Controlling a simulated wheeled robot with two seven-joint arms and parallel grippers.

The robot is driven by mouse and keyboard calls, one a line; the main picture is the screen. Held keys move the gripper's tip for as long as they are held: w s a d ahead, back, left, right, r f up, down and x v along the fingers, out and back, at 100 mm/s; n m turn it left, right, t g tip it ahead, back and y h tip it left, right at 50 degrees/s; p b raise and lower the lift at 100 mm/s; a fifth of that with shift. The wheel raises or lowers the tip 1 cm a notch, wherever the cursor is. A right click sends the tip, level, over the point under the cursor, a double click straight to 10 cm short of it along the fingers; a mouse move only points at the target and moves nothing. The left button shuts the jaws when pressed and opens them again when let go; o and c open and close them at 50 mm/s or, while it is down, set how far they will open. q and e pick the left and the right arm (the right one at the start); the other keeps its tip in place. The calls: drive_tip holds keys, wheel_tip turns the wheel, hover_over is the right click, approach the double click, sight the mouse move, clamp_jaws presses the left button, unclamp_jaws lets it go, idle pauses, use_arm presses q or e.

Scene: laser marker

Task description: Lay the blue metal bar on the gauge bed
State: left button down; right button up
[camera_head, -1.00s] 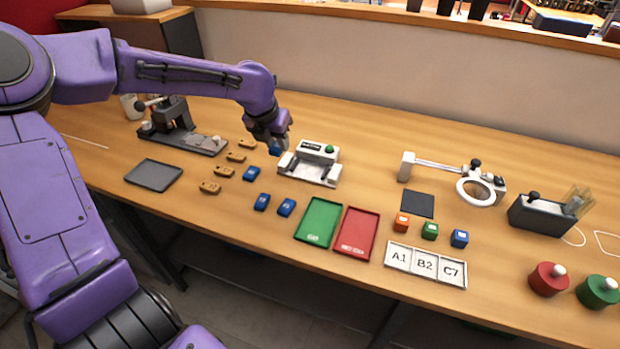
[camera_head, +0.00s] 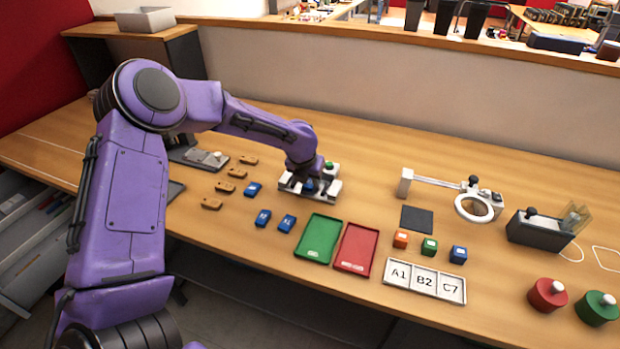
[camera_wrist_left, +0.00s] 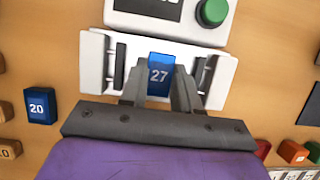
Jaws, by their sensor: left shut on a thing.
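My left gripper (camera_head: 312,188) is shut on a blue metal bar (camera_wrist_left: 161,62) marked 27, which shows between its fingers in the left wrist view. The gripper and bar are over the white gauge bed (camera_wrist_left: 92,62), between its two dark upright strips. The gauge with its green button also shows in the head view (camera_head: 288,182), partly covered by my left gripper. I cannot tell whether the bar touches the bed. My right gripper is not in view.
Other blue bars (camera_head: 263,218) and several brown bars (camera_head: 212,203) lie left of the gauge. A green tray (camera_head: 318,238) and a red tray (camera_head: 356,247) lie in front. A ring magnifier (camera_head: 474,207) stands to the right, with bare table between.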

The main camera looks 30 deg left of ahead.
use_arm(q)
drive_tip(key=shift+f, duration=0.1)
drive_tip(key=c, duration=0.8)
unclamp_jaws()
drive_tip(key=v, duration=1.2)
